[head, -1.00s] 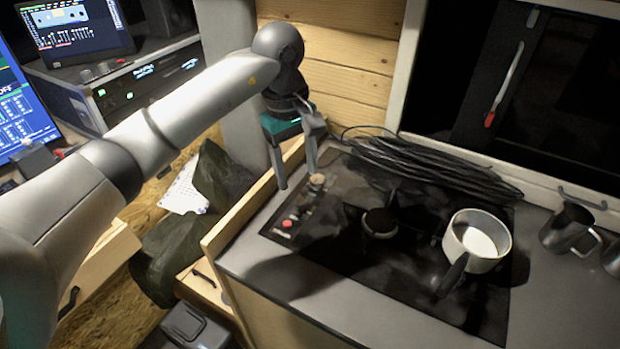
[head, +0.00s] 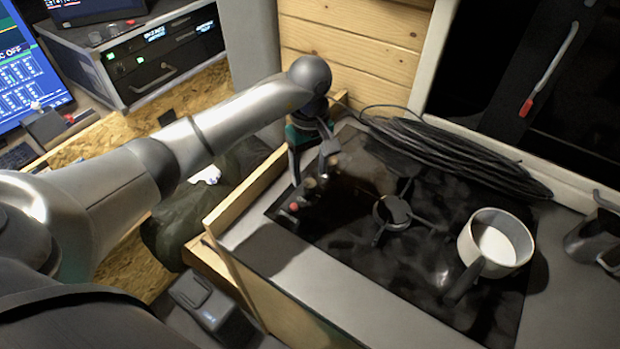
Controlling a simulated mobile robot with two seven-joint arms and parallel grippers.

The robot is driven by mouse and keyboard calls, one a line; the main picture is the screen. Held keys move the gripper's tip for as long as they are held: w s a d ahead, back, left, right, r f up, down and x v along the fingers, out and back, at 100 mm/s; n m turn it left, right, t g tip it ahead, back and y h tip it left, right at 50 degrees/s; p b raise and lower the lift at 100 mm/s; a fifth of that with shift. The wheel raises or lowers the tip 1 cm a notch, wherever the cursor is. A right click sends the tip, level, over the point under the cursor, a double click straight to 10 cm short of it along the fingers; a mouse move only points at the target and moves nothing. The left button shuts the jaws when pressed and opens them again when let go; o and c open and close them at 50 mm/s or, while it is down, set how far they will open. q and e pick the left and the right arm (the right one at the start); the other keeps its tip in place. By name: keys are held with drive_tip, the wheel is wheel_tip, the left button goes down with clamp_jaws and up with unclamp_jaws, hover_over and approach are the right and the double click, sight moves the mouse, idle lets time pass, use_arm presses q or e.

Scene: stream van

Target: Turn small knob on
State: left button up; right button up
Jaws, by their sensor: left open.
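The black stove top (head: 350,235) is set in the grey counter. Its controls sit along its left edge: a pale-topped small knob (head: 310,184) and a red-topped control (head: 294,207) nearer to me. My left gripper (head: 310,172) is open, pointing down over these controls. Its two fingers are to either side of the pale-topped knob, close to it; I cannot tell whether they touch it. Part of the control row is hidden behind the gripper. My right gripper is not in view.
A white pot (head: 496,243) with white contents and a dark handle stands on the right of the stove. A bare burner (head: 392,210) is in the middle. Coiled black cable (head: 455,155) lies along the back. A metal jug (head: 592,237) stands at the right edge.

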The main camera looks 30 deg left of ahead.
sight(310, 183)
use_arm(q)
drive_tip(key=shift+f, duration=1.8)
clamp_jaws()
